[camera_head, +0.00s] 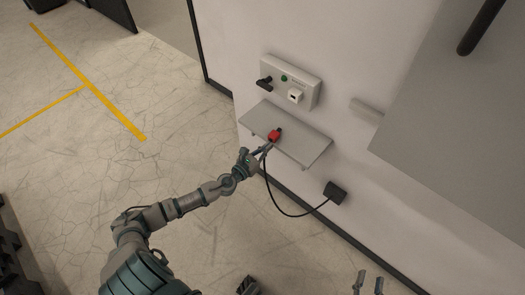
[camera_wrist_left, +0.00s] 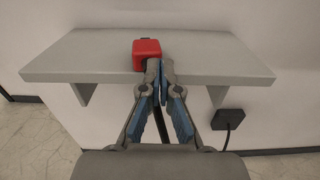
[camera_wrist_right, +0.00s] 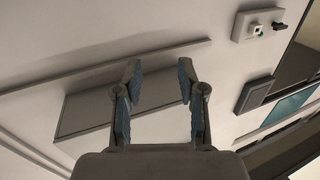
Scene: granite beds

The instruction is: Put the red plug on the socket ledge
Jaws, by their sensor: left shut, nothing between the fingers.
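The red plug (camera_head: 275,135) rests on the grey socket ledge (camera_head: 305,149) on the wall, near its front edge. In the left wrist view the plug (camera_wrist_left: 146,52) sits on the ledge (camera_wrist_left: 225,62), left of the fingertips. My left gripper (camera_head: 266,148) is at the ledge's front edge, right beside the plug; its fingers (camera_wrist_left: 160,68) are closed together with nothing between them. Whether a fingertip touches the plug I cannot tell. My right gripper (camera_head: 369,278) is low in the head view, away from the ledge; its fingers (camera_wrist_right: 159,78) are apart and empty.
A black cable (camera_head: 284,212) hangs in a loop beneath the ledge to a black wall box (camera_head: 335,192). A socket panel (camera_head: 290,82) with a black plug (camera_head: 265,83) and a white one (camera_head: 295,96) is above the ledge. A large grey panel (camera_head: 460,110) juts out at right.

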